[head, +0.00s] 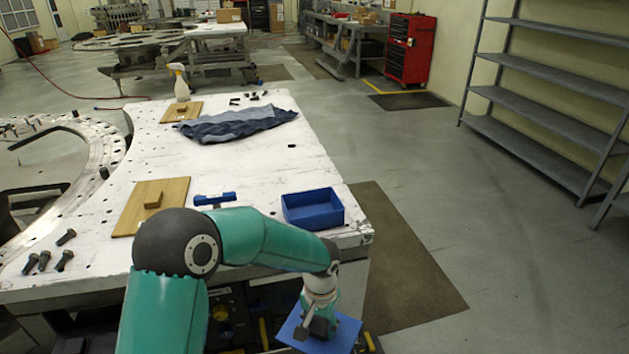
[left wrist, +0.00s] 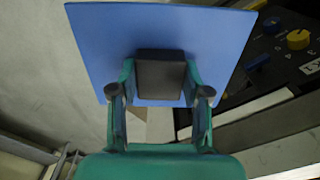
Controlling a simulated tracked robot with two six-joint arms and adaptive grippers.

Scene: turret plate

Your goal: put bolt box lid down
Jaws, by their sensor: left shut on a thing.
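The bolt box (head: 313,214) is an open blue box near the table's front right corner, and no bolts show in it. The lid (head: 348,334) is a flat blue plate at the bottom of the head view, in front of the table's near side. My left gripper (head: 318,322) is shut on the lid's dark handle. In the left wrist view the handle (left wrist: 160,76) sits between the two fingers of the left gripper (left wrist: 160,92), with the lid plate (left wrist: 160,28) beyond it. My right gripper is not in view.
The white table (head: 265,185) has free room around the box. A blue tool (head: 214,199), a wooden board with a block (head: 170,188), several dark bolts (head: 65,237) and a blue cloth (head: 235,123) lie on it. Dark equipment with a yellow knob (left wrist: 298,39) is close to the lid.

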